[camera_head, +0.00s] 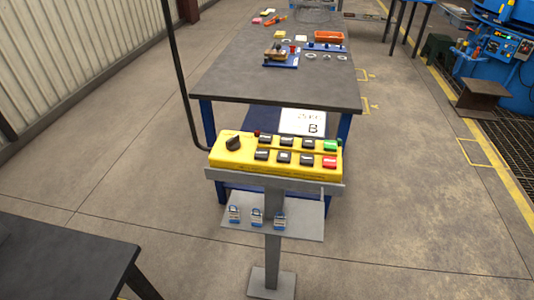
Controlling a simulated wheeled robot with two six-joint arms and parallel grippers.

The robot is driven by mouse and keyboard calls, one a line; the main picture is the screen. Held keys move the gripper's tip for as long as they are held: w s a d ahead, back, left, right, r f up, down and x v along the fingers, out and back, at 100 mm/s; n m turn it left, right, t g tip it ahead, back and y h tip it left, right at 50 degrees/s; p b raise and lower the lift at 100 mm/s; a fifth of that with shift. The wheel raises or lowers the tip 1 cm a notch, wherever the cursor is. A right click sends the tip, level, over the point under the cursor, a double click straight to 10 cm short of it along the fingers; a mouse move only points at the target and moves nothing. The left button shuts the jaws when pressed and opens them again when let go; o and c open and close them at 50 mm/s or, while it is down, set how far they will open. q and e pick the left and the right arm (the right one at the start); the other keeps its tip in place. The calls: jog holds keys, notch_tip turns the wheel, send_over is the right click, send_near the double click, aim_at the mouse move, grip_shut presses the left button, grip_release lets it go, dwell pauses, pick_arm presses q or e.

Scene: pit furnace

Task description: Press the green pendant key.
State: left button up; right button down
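The yellow pendant box (223,158) sits on a grey stand in the middle of the head view. The green key (330,146) is at the far right end of its back row. A red key (329,162) lies just in front of it. Several black keys (284,156) fill the rest of both rows, and a black rotary knob (234,143) is at the left end. Nothing covers the green key. Neither of my grippers shows in this view.
A grey workbench (230,84) with small parts and an orange tray (328,37) stands behind the pendant. A shelf with several padlocks (257,217) hangs below it. A dark table (60,262) is at lower left. Blue machinery (500,75) is at right. Floor beside the pendant is clear.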

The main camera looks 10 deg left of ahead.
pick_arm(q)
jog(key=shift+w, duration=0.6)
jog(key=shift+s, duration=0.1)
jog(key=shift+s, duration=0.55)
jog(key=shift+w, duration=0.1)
